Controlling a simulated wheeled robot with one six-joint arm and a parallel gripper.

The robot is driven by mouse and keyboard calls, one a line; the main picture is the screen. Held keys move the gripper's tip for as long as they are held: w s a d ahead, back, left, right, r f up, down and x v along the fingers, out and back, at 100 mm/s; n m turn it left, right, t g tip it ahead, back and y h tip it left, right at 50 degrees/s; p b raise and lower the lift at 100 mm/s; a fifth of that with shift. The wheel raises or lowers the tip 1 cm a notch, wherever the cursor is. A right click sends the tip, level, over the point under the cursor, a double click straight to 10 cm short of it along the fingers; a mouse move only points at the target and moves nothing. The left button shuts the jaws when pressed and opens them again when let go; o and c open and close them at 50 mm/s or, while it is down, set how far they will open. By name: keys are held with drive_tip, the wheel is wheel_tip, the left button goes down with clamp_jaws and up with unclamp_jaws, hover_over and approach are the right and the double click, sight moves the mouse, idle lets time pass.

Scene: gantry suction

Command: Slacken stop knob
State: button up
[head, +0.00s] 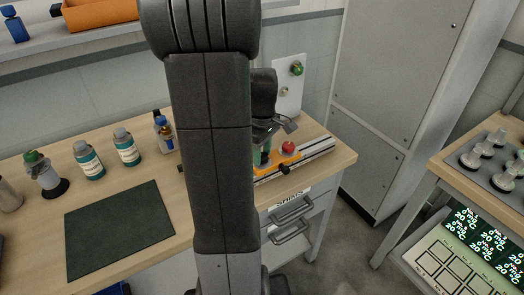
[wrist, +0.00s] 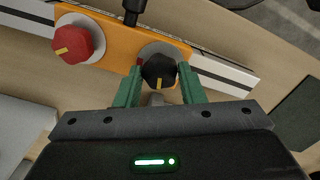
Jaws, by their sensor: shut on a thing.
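A black knob (wrist: 158,71) with a yellow mark stands on an orange plate (wrist: 112,57) in the wrist view. My gripper (wrist: 159,76) is shut on this knob, with one green finger on each side. A larger red knob (wrist: 76,43), also with a yellow mark, sits on the same plate to the left, clear of the fingers. In the head view the red knob (head: 288,147) and the orange plate (head: 291,160) show beside my gripper (head: 263,156). The black knob in my grip cannot be made out there, and my arm covers part of the bench.
The plate sits on a pale rail (head: 320,147) along the bench edge. A black handle (wrist: 132,10) stands close by the plate. Bottles (head: 126,147) and a dark mat (head: 120,230) lie left of my arm. A drawer (head: 290,216) is below.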

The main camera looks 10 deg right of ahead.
idle(0.3)
drive_tip(key=o, duration=1)
drive_tip(key=shift+r, duration=0.1)
wheel_tip(320, 180, up, 14)
drive_tip(key=shift+f, duration=0.15)
wheel_tip(320, 180, down, 14)
drive_tip(key=shift+r, duration=0.1)
idle(0.5)
